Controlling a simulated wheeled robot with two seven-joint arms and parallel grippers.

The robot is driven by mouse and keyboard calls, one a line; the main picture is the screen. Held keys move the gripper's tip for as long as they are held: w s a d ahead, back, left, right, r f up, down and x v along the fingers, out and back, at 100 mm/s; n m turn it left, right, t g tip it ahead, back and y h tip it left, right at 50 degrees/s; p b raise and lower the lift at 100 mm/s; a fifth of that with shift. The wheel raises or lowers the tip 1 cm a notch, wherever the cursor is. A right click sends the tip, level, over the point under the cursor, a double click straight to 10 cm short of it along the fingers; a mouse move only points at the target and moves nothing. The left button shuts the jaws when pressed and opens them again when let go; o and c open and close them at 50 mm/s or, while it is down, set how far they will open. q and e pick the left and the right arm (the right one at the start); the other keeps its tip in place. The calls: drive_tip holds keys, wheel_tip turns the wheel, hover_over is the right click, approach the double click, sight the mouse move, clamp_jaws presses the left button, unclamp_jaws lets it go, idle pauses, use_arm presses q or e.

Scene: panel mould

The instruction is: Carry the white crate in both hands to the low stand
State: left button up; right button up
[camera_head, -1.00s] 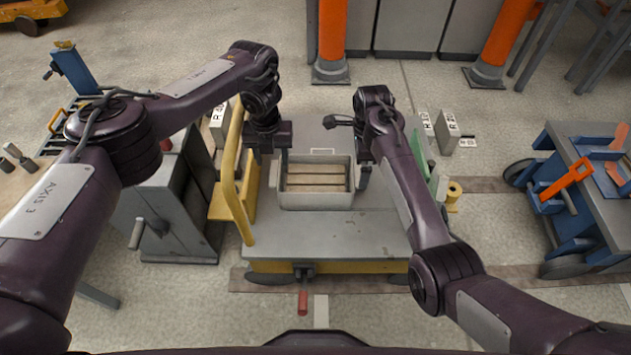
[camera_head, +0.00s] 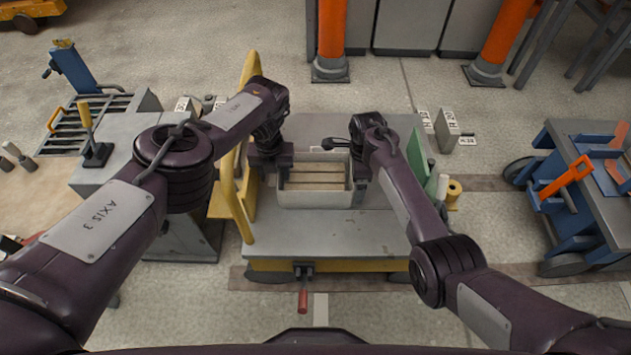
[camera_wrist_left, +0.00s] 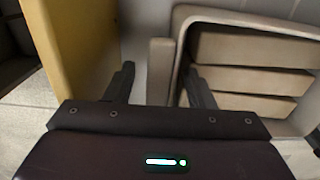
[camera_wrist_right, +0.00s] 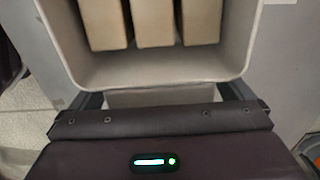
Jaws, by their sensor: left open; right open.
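The white crate (camera_head: 315,198) stands upright on the grey deck of the cart (camera_head: 330,235) and holds several tan blocks (camera_head: 315,177). My left gripper (camera_head: 272,180) is open at the crate's left end. In the left wrist view its fingers (camera_wrist_left: 160,88) stand either side of a pale upright part of the crate (camera_wrist_left: 160,70). My right gripper (camera_head: 360,178) is at the crate's right end, its fingers largely hidden in the head view. In the right wrist view it is open, its fingers (camera_wrist_right: 162,98) spread across a pale tab below the crate rim (camera_wrist_right: 165,72). I cannot tell which thing is the low stand.
The cart has a yellow rail (camera_head: 228,190) close to my left gripper and a green panel (camera_head: 417,155) on its right. A grey cabinet (camera_head: 185,235) stands left of it, a blue trolley (camera_head: 575,215) at right. The deck in front of the crate is clear.

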use_arm(q)
drive_tip(key=c, duration=1)
use_arm(e)
drive_tip(key=c, duration=1)
use_arm(q)
clamp_jaws()
use_arm(e)
drive_tip(key=c, duration=1)
use_arm(q)
drive_tip(key=shift+r, duration=0.1)
use_arm(e)
drive_tip(key=shift+o, duration=0.2)
drive_tip(key=shift+w+r, duration=0.1)
drive_tip(key=shift+r, duration=0.1)
